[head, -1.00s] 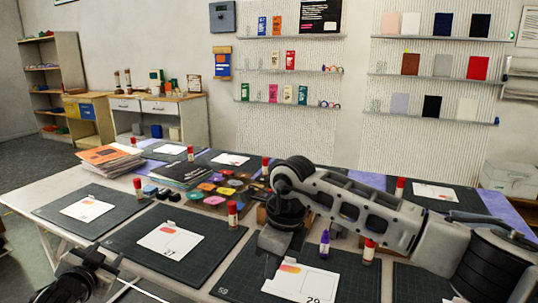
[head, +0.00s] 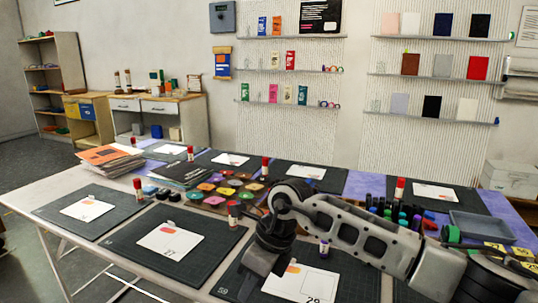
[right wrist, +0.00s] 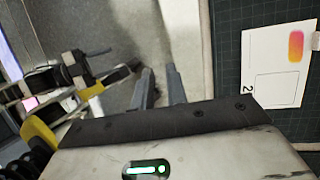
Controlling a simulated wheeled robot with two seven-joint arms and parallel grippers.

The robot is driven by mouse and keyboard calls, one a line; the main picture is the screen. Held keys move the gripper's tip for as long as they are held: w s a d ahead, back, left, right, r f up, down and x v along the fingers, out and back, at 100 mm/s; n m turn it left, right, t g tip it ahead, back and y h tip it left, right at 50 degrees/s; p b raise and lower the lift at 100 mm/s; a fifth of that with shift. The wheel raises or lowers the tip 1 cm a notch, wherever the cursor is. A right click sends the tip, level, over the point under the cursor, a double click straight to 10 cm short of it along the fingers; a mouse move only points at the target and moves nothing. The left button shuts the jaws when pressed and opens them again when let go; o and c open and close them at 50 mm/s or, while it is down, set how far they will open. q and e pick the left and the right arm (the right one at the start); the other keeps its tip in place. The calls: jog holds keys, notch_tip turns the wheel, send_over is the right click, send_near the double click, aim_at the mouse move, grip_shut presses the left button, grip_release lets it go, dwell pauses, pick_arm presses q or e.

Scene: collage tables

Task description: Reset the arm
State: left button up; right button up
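My right gripper (head: 258,285) is low at the front of the table in the head view, by the near mat. Its two fingers (right wrist: 158,90) show in the right wrist view, apart with nothing between them and grey floor behind. My right arm crosses the right front of the head view. My left gripper is not in the head view. Dark and yellow parts at the left of the right wrist view are too unclear to name.
Dark cutting mats with white cards (head: 170,240) cover the table, with red-capped glue sticks (head: 138,189) between them. Markers (head: 400,215), a grey tray (head: 482,228) and stacked papers (head: 110,157) stand farther back. A near card (right wrist: 277,65) lies right of my right gripper.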

jog(key=s+a+r+m+g+y, duration=0.25)
jog(key=s+a+m+y, duration=0.35)
jog(key=s+a+y, duration=0.6)
jog(key=w+d+r+m+t+y, duration=0.1)
jog(key=w+d+m+t, duration=0.25)
jog(key=m+t, duration=0.45)
jog(key=w+d+m+t+y, duration=0.2)
jog(key=d+m+t, duration=0.4)
jog(key=m, duration=0.4)
jog(key=d+f+m+t+h, duration=0.6)
jog(key=d+f+m+h, duration=0.25)
jog(key=m, duration=0.45)
jog(key=s+d+f+m+g+h, duration=0.6)
jog(key=s+d+f+m+h, duration=0.2)
jog(key=s+d+f+m, duration=0.2)
jog(key=s+d+f, duration=0.2)
jog(key=s+f, duration=0.1)
jog(key=f, duration=0.1)
jog(key=shift+s+f, duration=0.15)
jog(key=shift+f, duration=0.2)
